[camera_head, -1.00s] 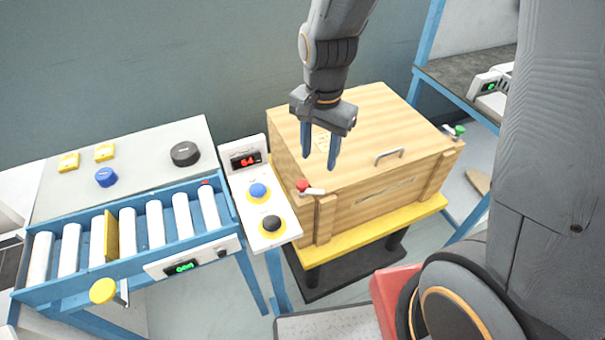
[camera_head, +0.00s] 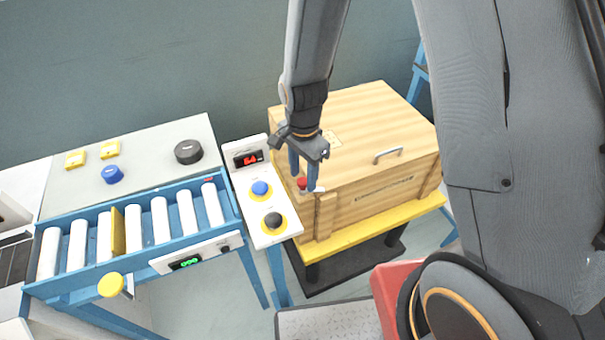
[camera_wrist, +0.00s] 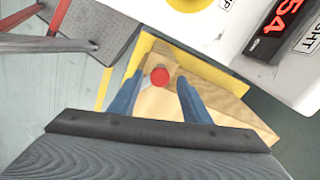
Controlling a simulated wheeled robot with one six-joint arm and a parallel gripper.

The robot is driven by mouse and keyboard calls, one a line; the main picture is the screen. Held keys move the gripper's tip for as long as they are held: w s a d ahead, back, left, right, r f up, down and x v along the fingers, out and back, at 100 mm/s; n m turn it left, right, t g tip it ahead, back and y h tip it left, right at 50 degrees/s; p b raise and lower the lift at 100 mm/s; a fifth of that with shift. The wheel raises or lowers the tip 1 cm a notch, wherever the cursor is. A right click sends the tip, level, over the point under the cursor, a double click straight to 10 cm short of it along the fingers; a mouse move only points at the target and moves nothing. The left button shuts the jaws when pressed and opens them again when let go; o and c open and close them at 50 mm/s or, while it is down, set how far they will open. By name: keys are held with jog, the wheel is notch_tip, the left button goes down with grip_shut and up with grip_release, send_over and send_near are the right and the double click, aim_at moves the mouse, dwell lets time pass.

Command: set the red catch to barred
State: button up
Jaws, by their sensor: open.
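The red catch (camera_head: 302,183) is a small red knob on a pale lever at the front left corner of the wooden crate (camera_head: 375,135). In the wrist view the red knob (camera_wrist: 160,76) shows between the two blue fingers. My gripper (camera_head: 303,180) is open, pointing down at the catch, with one finger on each side of the knob. I cannot tell whether the fingers touch it. The lever's pale tip pokes out to the right of the fingers. The green catch at the crate's other corner is hidden behind my arm.
A white control panel (camera_head: 246,205) with a blue button (camera_head: 261,188), a black button (camera_head: 273,220) and a red display stands close left of the crate. A roller conveyor (camera_head: 140,237) lies farther left. The crate lid has a metal handle (camera_head: 388,155).

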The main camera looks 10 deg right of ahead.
jog(key=shift+f, duration=0.3)
jog(key=shift+c, duration=0.2)
jog(key=c, duration=1)
jog(key=shift+n, duration=0.3)
jog(key=shift+n+p, duration=0.35)
jog(key=shift+n, duration=2.05)
jog(key=o, duration=1)
